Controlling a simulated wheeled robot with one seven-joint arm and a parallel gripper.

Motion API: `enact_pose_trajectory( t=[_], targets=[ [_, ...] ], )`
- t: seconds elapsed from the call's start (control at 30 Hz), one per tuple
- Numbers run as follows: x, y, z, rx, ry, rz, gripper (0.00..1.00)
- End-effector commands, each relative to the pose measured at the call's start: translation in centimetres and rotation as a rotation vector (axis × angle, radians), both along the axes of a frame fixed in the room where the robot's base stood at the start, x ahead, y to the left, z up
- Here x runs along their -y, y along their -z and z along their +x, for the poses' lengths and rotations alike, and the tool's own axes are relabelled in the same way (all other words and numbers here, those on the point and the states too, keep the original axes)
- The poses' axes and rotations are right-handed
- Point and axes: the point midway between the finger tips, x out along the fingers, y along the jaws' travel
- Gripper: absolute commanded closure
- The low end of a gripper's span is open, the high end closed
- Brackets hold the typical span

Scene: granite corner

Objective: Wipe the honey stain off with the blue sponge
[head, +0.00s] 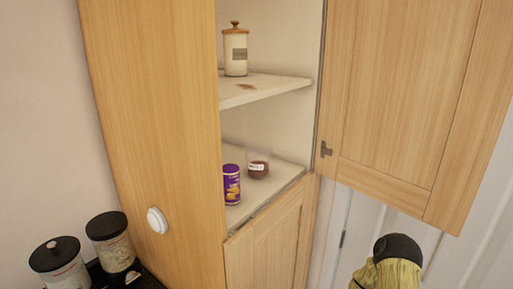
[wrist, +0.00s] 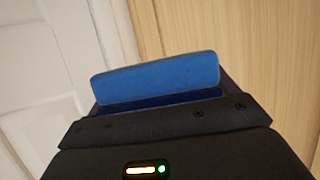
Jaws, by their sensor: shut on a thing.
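The blue sponge (wrist: 155,76) fills the middle of the wrist view, lying crosswise. My gripper (wrist: 165,103) is shut on it. A brown stain (head: 246,86) lies on the upper shelf (head: 283,86) of the open wooden cabinet, in the head view. It is near the shelf's front, below and slightly right of a jar. The sponge and gripper jaws do not show clearly in the head view, and the stain does not show in the wrist view. In the wrist view, the sponge is in front of a white panelled surface and a wooden surface, with no shelf visible there.
A wooden-lidded jar (head: 236,53) stands behind the stain. The lower shelf (head: 270,190) holds a purple can (head: 231,185) and a clear container with brown contents (head: 258,168). The open cabinet door (head: 400,100) hangs at right. Dark-lidded canisters (head: 110,241) stand lower left.

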Motion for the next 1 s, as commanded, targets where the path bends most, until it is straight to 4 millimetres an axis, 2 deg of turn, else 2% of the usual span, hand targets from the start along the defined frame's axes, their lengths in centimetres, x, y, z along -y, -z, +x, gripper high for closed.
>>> enact_pose_trajectory(
  t=[0.03, 0.47, 0.7, 0.9, 0.93, 1.0],
  targets=[
    [-0.1, -2.4, 0.0, 0.000, -0.001, 0.000, 0.36],
    [0.0, -11.4, 0.0, 0.000, 0.000, 0.000, 0.36],
    [0.6, -14.2, 0.0, 0.000, 0.012, -0.001, 0.36],
    [0.4, -16.4, 0.0, 0.000, 0.008, 0.000, 0.36],
    [0.2, -15.6, -0.1, -0.004, 0.001, -0.003, 0.36],
    [-0.1, -15.2, -0.2, -0.009, -0.004, -0.004, 0.36]
  ],
)
